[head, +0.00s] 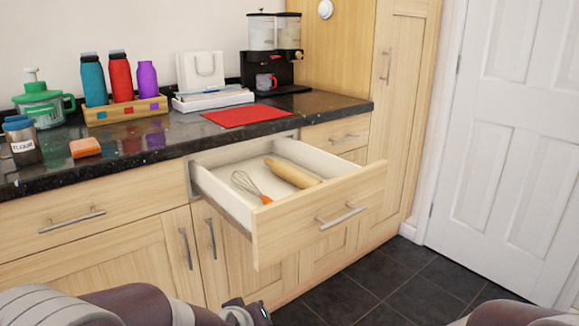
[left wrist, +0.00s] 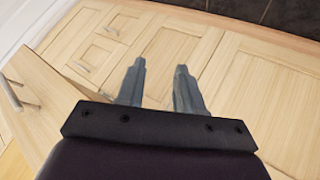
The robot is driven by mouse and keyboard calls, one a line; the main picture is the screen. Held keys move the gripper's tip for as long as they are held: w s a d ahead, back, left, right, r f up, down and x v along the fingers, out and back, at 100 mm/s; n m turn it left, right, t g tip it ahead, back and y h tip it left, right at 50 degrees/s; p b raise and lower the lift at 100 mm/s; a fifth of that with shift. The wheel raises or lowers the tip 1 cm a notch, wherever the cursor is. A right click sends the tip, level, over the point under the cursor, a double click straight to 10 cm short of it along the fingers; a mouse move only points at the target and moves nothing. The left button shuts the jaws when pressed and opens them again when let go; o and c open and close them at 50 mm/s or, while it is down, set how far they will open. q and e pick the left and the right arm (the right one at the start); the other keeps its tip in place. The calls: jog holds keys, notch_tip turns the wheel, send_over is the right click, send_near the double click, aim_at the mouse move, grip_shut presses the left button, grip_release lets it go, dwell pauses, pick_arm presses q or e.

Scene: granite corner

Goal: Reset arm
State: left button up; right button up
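My left arm shows along the bottom left of the head view, with part of the left gripper (head: 246,314) at the bottom edge, below the open drawer. In the left wrist view the two fingers of the left gripper (left wrist: 159,80) stand apart with nothing between them, in front of the cabinet doors. A piece of my right arm shows at the bottom right of the head view. My right gripper is outside both views.
An open drawer (head: 290,228) juts out, holding a whisk (head: 250,186) and a rolling pin (head: 292,173). The dark countertop (head: 165,150) carries bottles, a red mat (head: 240,115) and a dispenser (head: 272,60). A white door (head: 510,130) stands right. The floor (head: 400,278) is clear.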

pick_arm(q)
jog(key=s+a+f+m+g+y, duration=0.15)
jog(key=s+a+g, duration=0.25)
jog(key=s+a, duration=0.4)
jog(key=s+a+f+m+g+y, duration=0.1)
jog(key=s+a+f+m+g, duration=0.4)
jog(key=s, duration=0.6)
notch_tip(320, 180, up, 40)
jog(key=n+t+p, duration=0.1)
jog(key=n+p, duration=0.1)
jog(key=p, duration=3.6)
jog(key=shift+w+f+p, duration=0.25)
jog(key=shift+w+p, duration=0.05)
jog(key=shift+w, duration=0.05)
